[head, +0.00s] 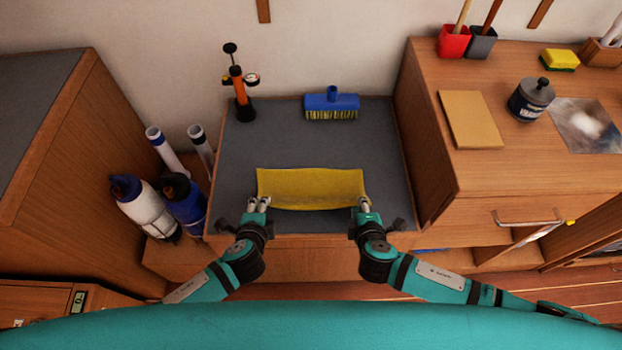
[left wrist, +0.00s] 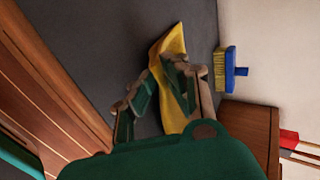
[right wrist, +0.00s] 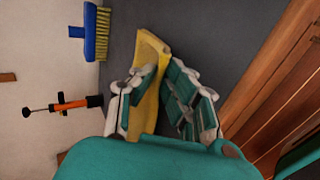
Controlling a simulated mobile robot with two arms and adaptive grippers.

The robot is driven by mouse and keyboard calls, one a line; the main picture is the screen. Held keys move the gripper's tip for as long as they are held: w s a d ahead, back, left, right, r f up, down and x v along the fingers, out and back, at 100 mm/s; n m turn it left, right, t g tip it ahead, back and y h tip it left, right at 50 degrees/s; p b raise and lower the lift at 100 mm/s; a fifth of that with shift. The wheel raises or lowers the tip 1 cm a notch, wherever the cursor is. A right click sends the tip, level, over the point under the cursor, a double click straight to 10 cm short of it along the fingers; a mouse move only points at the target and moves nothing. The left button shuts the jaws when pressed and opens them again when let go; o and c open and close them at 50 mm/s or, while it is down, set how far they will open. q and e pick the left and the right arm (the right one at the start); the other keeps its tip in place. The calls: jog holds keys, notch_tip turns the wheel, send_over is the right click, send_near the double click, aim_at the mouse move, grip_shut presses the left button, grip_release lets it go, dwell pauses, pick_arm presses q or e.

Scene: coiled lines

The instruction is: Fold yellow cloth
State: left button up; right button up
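The yellow cloth (head: 310,187) lies as a wide, short strip across the grey top, its front edge bowed; I cannot tell how many layers it has. My left gripper (head: 258,204) is at its front left corner. In the left wrist view its fingers (left wrist: 160,92) are apart, with the cloth (left wrist: 171,112) reaching in beside one finger. My right gripper (head: 363,203) is at the front right corner. In the right wrist view its fingers (right wrist: 163,92) are apart, with the cloth (right wrist: 149,98) between them, nearer one finger. The fingers hide parts of both corners.
A blue brush (head: 331,104) and an orange pump (head: 240,95) stand behind the cloth on the grey top (head: 285,140). A taller wooden cabinet (head: 430,165) bounds the right side. Bottles (head: 145,205) and rolled tubes stand at the left.

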pick_arm(q)
jog(key=o, duration=0.6)
pick_arm(e)
jog(key=o, duration=0.6)
pick_arm(q)
jog(key=s+r, duration=0.6)
jog(key=r, duration=0.3)
pick_arm(e)
jog(key=shift+o, duration=0.2)
jog(key=s+r, duration=0.6)
jog(key=r, duration=0.3)
